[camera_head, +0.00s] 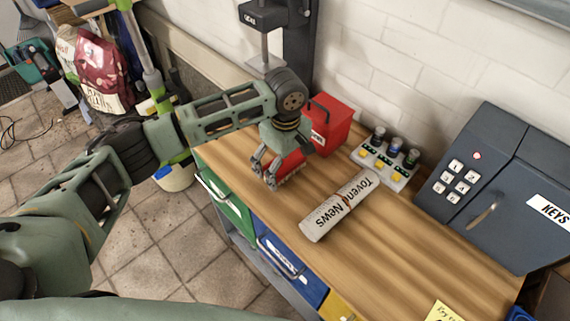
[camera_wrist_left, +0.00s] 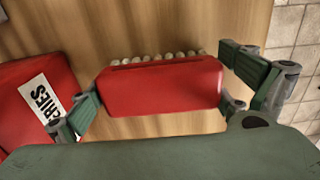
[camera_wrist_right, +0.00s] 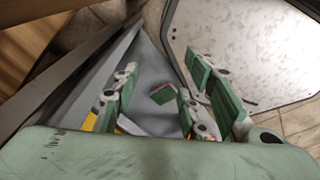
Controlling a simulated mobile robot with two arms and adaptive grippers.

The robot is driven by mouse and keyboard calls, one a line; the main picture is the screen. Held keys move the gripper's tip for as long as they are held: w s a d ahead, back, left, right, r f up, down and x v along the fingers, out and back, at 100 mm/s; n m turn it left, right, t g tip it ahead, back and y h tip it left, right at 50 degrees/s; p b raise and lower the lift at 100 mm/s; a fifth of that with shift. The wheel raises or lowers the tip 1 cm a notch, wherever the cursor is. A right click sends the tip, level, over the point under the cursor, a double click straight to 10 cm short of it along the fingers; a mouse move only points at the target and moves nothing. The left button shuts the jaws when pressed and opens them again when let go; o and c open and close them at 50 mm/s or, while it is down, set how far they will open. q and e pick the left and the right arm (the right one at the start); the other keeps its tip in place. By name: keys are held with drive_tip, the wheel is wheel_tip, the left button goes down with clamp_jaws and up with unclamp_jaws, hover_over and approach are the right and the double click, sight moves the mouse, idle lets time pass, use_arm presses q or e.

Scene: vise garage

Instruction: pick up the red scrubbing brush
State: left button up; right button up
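The red scrubbing brush (camera_wrist_left: 162,86) lies on the wooden worktop, with a row of pale bristle tufts along its far edge in the left wrist view. My left gripper (camera_wrist_left: 165,98) is open around it, one finger at each end. The left finger is close to the brush's end; the right finger also looks close, and contact is unclear. In the head view my left gripper (camera_head: 270,182) is low over the worktop and hides most of the brush (camera_head: 290,166). My right gripper (camera_wrist_right: 158,98) is open in the right wrist view, with nothing between its fingers.
A red box labelled with "RIES" (camera_wrist_left: 42,90) stands close beside the left finger; it also shows in the head view (camera_head: 333,122). A rolled newspaper (camera_head: 340,206), a button panel (camera_head: 382,164) and a blue key cabinet (camera_head: 500,180) are to the right.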

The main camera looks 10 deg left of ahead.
sight(287, 160)
use_arm(q)
drive_tip(key=c, duration=0.6)
drive_tip(key=shift+c, duration=0.2)
use_arm(e)
drive_tip(key=shift+s+a, duration=0.1)
drive_tip(key=shift+s, duration=0.6)
use_arm(q)
drive_tip(key=shift+r, duration=0.1)
use_arm(e)
drive_tip(key=shift+a, duration=0.1)
use_arm(q)
drive_tip(key=shift+r, duration=0.2)
wheel_tip(287, 160, up, 4)
drive_tip(key=shift+d+f+b, duration=0.15)
drive_tip(key=shift+b, duration=0.45)
drive_tip(key=s+d+r+b, duration=0.1)
drive_tip(key=s+d+r, duration=0.5)
drive_tip(key=d, duration=0.3)
drive_tip(key=shift+s+d+r, duration=0.15)
drive_tip(key=shift+s+r, duration=0.2)
drive_tip(key=shift+r, duration=0.05)
use_arm(e)
drive_tip(key=shift+w+f, duration=0.25)
drive_tip(key=shift+f, duration=0.95)
